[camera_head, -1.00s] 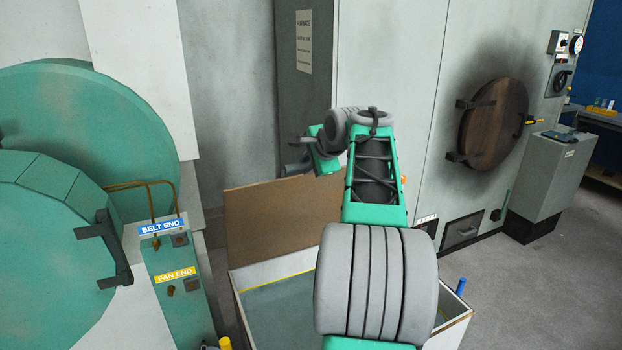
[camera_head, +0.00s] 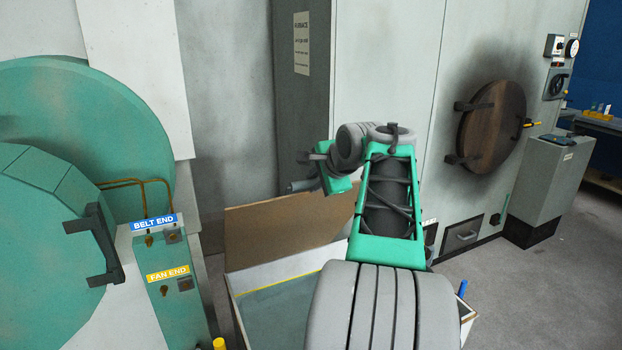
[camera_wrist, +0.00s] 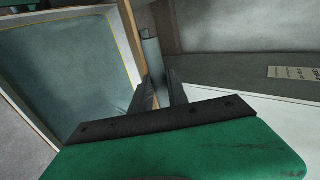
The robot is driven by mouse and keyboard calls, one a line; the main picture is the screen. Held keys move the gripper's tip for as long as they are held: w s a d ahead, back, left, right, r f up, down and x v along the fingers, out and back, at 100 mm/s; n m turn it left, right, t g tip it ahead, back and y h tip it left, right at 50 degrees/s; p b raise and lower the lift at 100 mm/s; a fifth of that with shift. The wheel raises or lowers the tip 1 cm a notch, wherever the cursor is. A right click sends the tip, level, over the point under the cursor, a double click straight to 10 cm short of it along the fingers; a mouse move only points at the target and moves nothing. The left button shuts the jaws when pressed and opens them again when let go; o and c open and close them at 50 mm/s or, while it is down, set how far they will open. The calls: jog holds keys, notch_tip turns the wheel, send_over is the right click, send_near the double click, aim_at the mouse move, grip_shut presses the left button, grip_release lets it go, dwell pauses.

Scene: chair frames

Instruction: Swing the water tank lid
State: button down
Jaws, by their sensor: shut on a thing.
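The water tank (camera_head: 240,319) is a pale open box at bottom centre, with grey-green water inside. Its brown lid (camera_head: 270,232) stands raised and tilted along the far side. A grey rod-like handle (camera_head: 302,186) shows by the lid's top edge. My gripper (camera_head: 312,164) is beyond the lid's top, partly hidden by my wrist. In the wrist view my gripper (camera_wrist: 161,88) has its two dark fingers closed about the grey handle (camera_wrist: 151,58). The tank's water and rim (camera_wrist: 125,62) lie to the left there. My arm hides the tank's right part.
Green round housings (camera_head: 45,235) with a dark handle stand at left beside a panel (camera_head: 172,285) labelled belt end and fan end. The grey furnace (camera_head: 385,60) with a round brown door (camera_head: 492,127) stands behind. Grey floor (camera_head: 520,295) is clear at right.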

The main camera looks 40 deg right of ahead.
jog(key=s+a+f+b, duration=0.2)
jog(key=s+f+b, duration=0.2)
jog(key=s+f, duration=0.2)
jog(key=shift+s, duration=0.65)
jog(key=s+a+f+b, duration=0.2)
jog(key=s+f+b, duration=0.3)
jog(key=s+f, duration=0.3)
jog(key=shift+s+a+f+b, duration=0.3)
jog(key=shift+f+b, duration=0.1)
jog(key=shift+f, duration=1.05)
